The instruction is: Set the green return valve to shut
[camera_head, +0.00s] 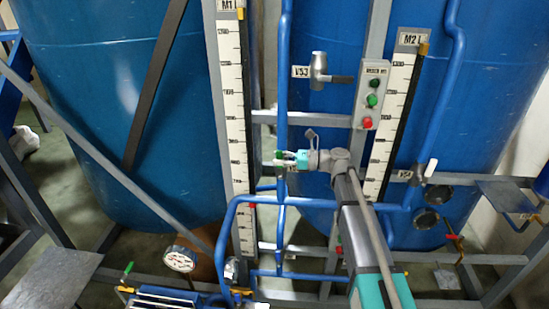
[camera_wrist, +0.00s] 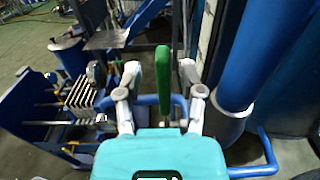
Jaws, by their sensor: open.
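A green valve handle (camera_wrist: 162,75) stands upright between the two fingers of my gripper (camera_wrist: 160,88) in the wrist view, with a visible gap on each side. In the head view a bit of green handle (camera_head: 281,155) shows at the fingertips of my gripper (camera_head: 284,160), in front of the vertical blue pipe. My gripper is open. The valve body is mostly hidden behind my gripper. A second small green handle (camera_head: 128,268) shows low at the left; I cannot tell from a label which one is the return valve.
Large blue tanks (camera_head: 110,110) stand behind. Level scales (camera_head: 235,110) and (camera_head: 395,120) flank the pipe. A button box (camera_head: 373,95) and a grey valve tagged V53 (camera_head: 319,70) are close above my arm. A gauge (camera_head: 180,260) and blue pipes lie below.

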